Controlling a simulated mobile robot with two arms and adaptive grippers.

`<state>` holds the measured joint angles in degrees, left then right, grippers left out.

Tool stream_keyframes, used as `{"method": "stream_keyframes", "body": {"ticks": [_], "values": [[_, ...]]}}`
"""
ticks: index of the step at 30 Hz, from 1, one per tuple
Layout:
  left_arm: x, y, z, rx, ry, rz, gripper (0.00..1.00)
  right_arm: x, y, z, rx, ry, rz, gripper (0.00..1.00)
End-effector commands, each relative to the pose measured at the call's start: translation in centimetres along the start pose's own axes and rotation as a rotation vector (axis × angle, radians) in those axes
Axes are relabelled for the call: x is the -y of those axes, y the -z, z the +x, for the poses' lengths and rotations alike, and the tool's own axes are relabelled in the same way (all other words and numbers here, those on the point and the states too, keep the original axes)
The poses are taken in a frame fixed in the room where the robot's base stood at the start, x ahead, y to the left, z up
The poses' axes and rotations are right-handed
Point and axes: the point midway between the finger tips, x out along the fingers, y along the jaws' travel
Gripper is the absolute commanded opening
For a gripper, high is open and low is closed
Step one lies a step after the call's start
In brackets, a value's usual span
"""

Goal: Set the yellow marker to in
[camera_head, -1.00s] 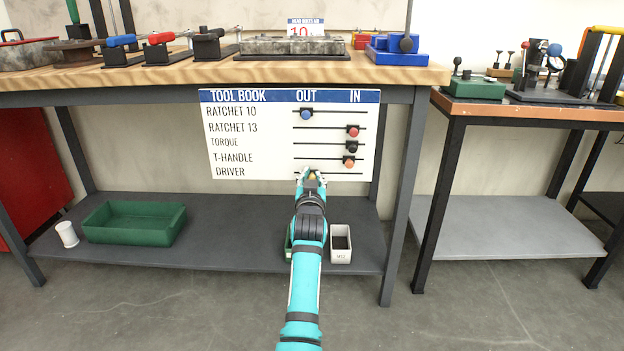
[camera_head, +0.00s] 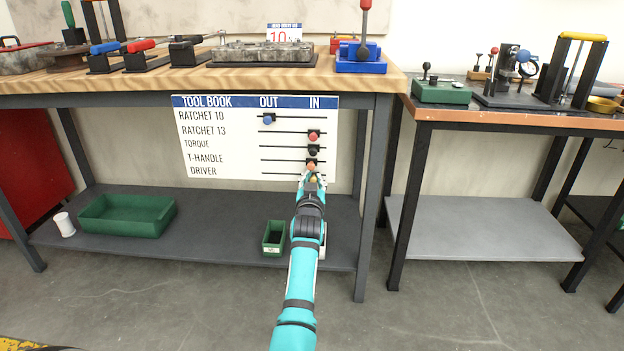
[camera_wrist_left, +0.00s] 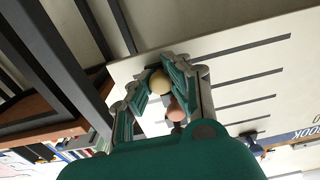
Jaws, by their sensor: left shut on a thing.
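The tool book board (camera_head: 220,143) hangs under the front edge of the workbench, with OUT and IN columns and a slot for each row. The yellow marker (camera_head: 314,179) is on the lowest row, DRIVER, under the IN column. My left gripper (camera_head: 313,177) is at it, and the wrist view shows the yellow knob (camera_wrist_left: 159,82) between the fingers (camera_wrist_left: 160,88), which are shut on it. The orange marker (camera_head: 311,167) of the T-HANDLE row sits just above, close to the fingers; it also shows in the wrist view (camera_wrist_left: 175,110). My right gripper is not in view.
The blue marker (camera_head: 268,119) is under OUT. The red (camera_head: 313,135) and black (camera_head: 313,151) markers are under IN. A bench leg (camera_head: 374,200) stands right of the board. A green bin (camera_head: 274,238) is on the shelf below.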

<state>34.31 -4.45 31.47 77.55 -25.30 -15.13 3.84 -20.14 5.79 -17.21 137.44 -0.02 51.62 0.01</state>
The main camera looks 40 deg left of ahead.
Motion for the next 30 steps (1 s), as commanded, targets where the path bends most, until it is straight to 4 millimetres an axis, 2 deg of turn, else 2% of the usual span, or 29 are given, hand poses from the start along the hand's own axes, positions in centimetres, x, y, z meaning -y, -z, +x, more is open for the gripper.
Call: {"method": "stream_keyframes", "body": {"ticks": [6, 7, 13, 23, 26, 30], "values": [[-0.3, 0.3, 0.0, -0.006, -0.005, -0.004, 0.00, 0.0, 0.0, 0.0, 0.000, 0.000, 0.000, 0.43], [-0.4, 0.3, 0.0, -0.006, -0.006, -0.004, 0.17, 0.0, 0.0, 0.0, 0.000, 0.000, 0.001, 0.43], [-0.3, 0.3, 0.0, -0.006, -0.005, -0.003, 0.43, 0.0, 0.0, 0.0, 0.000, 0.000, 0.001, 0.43], [-0.2, 0.2, -0.3, -0.004, -0.003, -0.002, 0.43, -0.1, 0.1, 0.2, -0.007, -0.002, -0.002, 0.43], [-0.2, 0.1, -1.2, -0.003, -0.003, -0.001, 0.43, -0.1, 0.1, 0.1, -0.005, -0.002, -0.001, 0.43], [-0.3, 0.0, -3.5, -0.002, -0.005, -0.002, 0.43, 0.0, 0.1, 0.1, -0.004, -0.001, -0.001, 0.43]]}}
